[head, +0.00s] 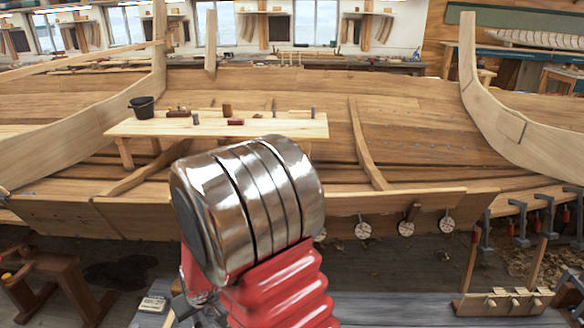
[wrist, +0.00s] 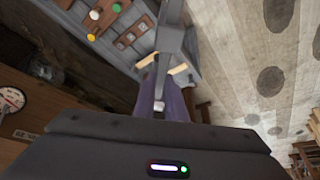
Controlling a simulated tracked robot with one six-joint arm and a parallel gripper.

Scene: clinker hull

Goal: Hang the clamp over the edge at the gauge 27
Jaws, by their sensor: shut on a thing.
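My gripper (wrist: 160,108) is shut on a grey metal clamp (wrist: 172,38), whose bar stretches away from the fingers in the wrist view. The clamp appears clear of the hull edge. In the head view my silver and red arm fills the middle and hides the gripper and clamp. Round white gauges hang below the hull's plank edge (head: 400,203): one at left (head: 362,230), one in the middle (head: 405,228), one at right (head: 447,224). Another sits partly behind my arm. A round dial (wrist: 12,98) shows at the wrist view's left edge. Their numbers are too small to read.
Several clamps (head: 519,220) hang on the plank at right. A wooden rack (head: 503,303) stands lower right, a brown sawhorse (head: 55,280) lower left. A plank bench (head: 220,126) with a black bucket (head: 142,107) stands inside the hull. The floor below the gauges looks open.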

